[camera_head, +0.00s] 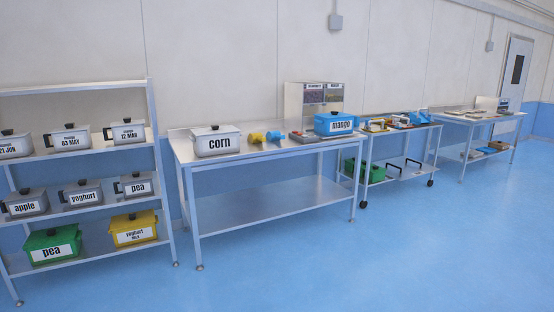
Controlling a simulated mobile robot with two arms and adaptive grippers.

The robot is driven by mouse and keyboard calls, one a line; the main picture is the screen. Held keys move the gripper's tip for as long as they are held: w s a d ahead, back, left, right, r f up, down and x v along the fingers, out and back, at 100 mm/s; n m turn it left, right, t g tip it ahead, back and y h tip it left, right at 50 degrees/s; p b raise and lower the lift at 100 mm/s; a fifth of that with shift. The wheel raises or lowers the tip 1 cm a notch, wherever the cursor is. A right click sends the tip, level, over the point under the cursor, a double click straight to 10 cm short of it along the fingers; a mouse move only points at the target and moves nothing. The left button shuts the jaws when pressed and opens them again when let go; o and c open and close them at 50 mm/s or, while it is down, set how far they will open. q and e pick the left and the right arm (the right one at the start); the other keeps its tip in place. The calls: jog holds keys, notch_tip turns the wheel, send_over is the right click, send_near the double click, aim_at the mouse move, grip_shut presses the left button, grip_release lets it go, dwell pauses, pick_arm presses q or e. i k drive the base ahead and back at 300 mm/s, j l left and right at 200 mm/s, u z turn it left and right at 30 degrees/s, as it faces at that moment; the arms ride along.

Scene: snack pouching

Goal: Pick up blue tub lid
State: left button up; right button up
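A blue tub (322,128) with a white "mango" label stands near the right end of the nearer metal table (262,160). Its blue lid (324,117) seems to sit on top of it, with a dark knob in the middle. The tub is small in view, so I cannot tell how tightly the lid sits. Neither of my grippers is in view.
A grey "corn" tub (216,141) and yellow and blue scoops (264,137) share the table. A dispenser cabinet (313,100) stands behind. A shelf rack (76,208) of tubs is left; a wheeled cart (399,160) is right. The blue floor (330,265) in front is clear.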

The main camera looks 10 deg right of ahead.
aim_at(335, 113)
jog(key=i+l+z, duration=0.35)
jog(key=i, duration=0.3)
jog(key=i+l+z, duration=0.3)
jog(key=i, duration=0.35)
jog(key=i+z, duration=0.35)
jog(key=i, duration=1.8)
jog(key=i+l, duration=0.1)
jog(key=i, duration=1.3)
